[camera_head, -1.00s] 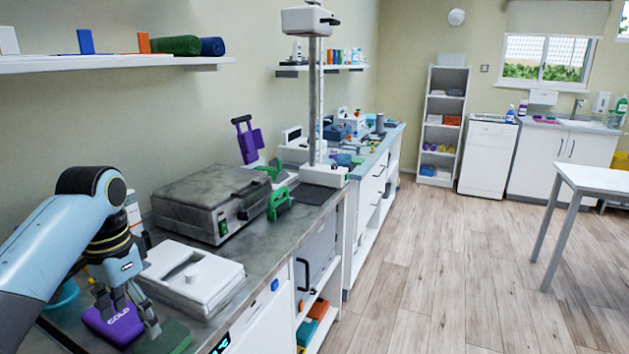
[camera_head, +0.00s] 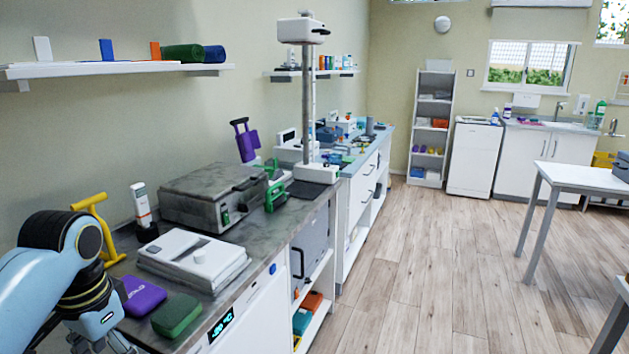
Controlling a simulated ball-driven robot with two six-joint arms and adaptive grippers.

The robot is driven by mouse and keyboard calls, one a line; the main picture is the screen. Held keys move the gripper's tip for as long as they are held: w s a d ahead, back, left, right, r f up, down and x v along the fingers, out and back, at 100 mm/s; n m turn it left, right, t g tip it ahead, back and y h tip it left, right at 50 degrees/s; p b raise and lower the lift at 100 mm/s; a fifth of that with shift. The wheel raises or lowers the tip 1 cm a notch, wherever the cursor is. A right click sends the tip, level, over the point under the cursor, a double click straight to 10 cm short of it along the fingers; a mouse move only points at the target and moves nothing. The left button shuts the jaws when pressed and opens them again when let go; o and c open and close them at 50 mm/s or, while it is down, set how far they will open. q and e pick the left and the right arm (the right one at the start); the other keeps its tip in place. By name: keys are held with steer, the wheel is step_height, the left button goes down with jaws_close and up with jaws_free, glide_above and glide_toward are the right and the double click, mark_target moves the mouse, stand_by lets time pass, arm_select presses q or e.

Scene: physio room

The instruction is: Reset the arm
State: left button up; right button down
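My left arm comes in from the lower left. Its gripper (camera_head: 103,346) is at the bottom edge, with its fingers spread and their tips cut off by the frame. Nothing shows between the visible parts of the fingers. A purple cold pack (camera_head: 143,296) lies flat on the grey counter (camera_head: 262,247), to the right of and beyond the gripper, apart from it. A dark green pad (camera_head: 176,315) lies to the right of the purple pack. My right arm and gripper are not in view.
A white lidded box (camera_head: 195,258), a grey case (camera_head: 213,194), a white bottle-like device (camera_head: 142,207) and a yellow stand (camera_head: 98,225) are on the counter beyond the packs. A wall shelf (camera_head: 120,68) hangs above.

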arm_select(q)
steer(key=s+d+r+n+t, duration=0.1)
steer(key=s+d+r+t, duration=0.1)
steer(key=s, duration=0.9)
steer(key=s+d+r+n+t, duration=0.1)
steer(key=s+n, duration=0.1)
steer(key=s, duration=0.8)
step_height(320, 180, down, 34)
steer(key=s+a+g+b, duration=0.1)
steer(key=s+a+b, duration=0.2)
steer(key=b, duration=0.6)
steer(key=s+f+b, duration=0.3)
steer(key=s+f, duration=0.6)
steer(key=f, duration=0.2)
steer(key=s+f+g+b, duration=0.1)
steer(key=s+f+b, duration=0.2)
steer(key=s+f, duration=0.6)
step_height(320, 180, down, 2)
steer(key=shift+a+f+g+y, duration=0.2)
steer(key=shift+a+g+y, duration=0.05)
steer(key=shift+g+y, duration=0.05)
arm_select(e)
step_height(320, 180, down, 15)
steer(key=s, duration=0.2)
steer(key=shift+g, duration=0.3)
arm_select(q)
steer(key=shift+w, duration=0.1)
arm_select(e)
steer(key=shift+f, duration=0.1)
